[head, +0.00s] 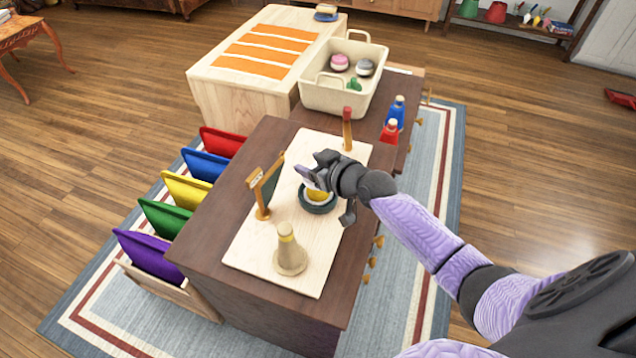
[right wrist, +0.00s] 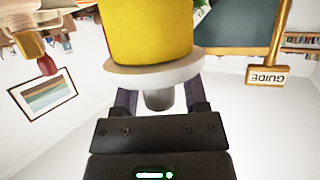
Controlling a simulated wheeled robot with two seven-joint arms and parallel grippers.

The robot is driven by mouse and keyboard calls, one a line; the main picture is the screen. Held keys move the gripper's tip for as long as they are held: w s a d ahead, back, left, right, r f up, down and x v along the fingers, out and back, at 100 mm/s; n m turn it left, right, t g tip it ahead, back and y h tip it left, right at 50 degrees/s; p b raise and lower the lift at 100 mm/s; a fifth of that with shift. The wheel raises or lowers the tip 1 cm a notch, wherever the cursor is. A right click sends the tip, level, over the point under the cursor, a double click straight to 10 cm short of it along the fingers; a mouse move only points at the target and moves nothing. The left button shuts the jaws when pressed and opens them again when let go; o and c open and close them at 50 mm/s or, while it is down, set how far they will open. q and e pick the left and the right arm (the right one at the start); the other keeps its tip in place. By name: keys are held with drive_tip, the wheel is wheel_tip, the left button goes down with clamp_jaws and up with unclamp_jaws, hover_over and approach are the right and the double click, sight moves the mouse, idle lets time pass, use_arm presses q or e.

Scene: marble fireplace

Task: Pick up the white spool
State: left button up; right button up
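A spool wound with yellow (head: 318,196), with a white end flange, stands in a dark round dish on the pale board (head: 255,243). In the right wrist view the yellow spool (right wrist: 150,35) shows large, with its white flange and a grey stub. My right gripper (head: 312,172) is at the top of this spool in the head view. Its fingers are apart, one on each side of the stub, with gaps showing. The flange hides the fingertips, so contact is unclear. My left gripper is not in view.
A beige cone (head: 290,252), a small stand with a dark panel (head: 268,188) and a reddish upright piece (head: 347,130) surround the dish. A beige bin (head: 330,98) holds pink and grey spools. Red and blue bottles (head: 396,112) stand right of the bin.

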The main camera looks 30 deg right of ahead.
clamp_jaws()
drive_tip(key=shift+r, duration=0.1)
